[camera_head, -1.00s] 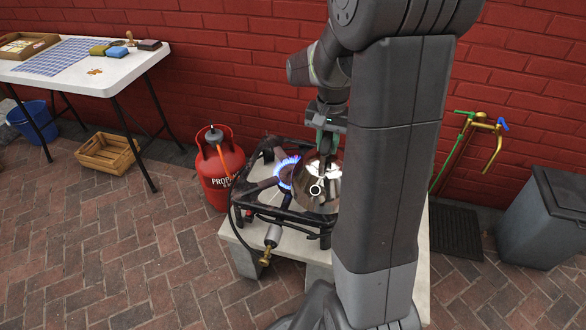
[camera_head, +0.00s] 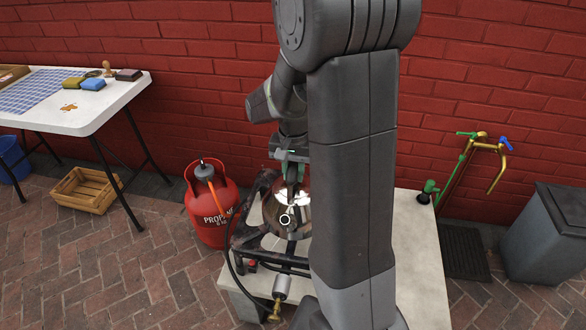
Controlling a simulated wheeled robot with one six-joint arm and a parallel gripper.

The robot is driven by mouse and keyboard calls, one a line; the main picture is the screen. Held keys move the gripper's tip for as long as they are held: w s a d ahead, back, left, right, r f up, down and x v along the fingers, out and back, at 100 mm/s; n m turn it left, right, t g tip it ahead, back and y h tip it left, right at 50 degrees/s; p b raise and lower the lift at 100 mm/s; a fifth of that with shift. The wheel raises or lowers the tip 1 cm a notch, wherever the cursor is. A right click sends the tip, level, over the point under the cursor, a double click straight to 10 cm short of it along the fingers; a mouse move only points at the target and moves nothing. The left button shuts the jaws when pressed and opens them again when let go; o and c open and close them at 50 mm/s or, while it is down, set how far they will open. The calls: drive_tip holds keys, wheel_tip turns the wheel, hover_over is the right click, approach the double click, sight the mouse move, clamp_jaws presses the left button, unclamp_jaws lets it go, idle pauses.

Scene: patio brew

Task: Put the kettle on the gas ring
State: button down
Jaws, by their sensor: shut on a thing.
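A shiny steel kettle (camera_head: 272,212) is in the middle of the view, with its round spout opening facing me. My gripper (camera_head: 291,172) is above it, shut on its upper part, probably the handle. The black-framed gas ring (camera_head: 243,240) stands on a pale slab. The kettle is over the ring's middle and hides the burner, so no flame shows. I cannot tell whether the kettle rests on the ring or hangs just above it. My arm covers the right side of the kettle and the ring.
A red propane bottle (camera_head: 212,215) stands close left of the ring, with a hose. The pale slab (camera_head: 418,255) has clear room on the right, with a small green-topped item (camera_head: 429,190) at its back. Brass taps (camera_head: 484,145) and a grey bin (camera_head: 548,235) are farther right.

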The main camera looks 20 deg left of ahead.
drive_tip(key=shift+f+b, duration=0.3)
drive_tip(key=shift+f, duration=2.25)
drive_tip(key=c, duration=1.2)
unclamp_jaws()
drive_tip(key=shift+f, duration=0.1)
wheel_tip(320, 180, up, 12)
drive_tip(key=shift+r+p, duration=0.2)
drive_tip(key=shift+p, duration=0.65)
